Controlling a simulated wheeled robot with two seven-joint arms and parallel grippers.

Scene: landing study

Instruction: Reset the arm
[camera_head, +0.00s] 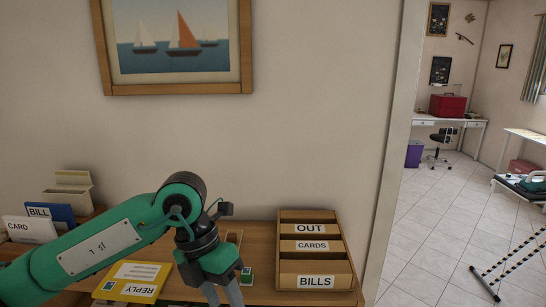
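My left arm, green with a black wrist, reaches in from the left over the wooden desk (262,233). My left gripper (222,295) points down near the bottom edge of the picture. Its two grey fingers look apart with nothing seen between them; their tips are cut off by the picture edge. It is left of the wooden sorter (315,281) and right of a yellow envelope marked REPLY (137,290). My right gripper is not in view.
The sorter has slots labelled OUT, CARDS and BILLS. At left stand a white CARD envelope (30,230), a blue BILL envelope (62,214) and an open box (70,190). A doorway opens at right.

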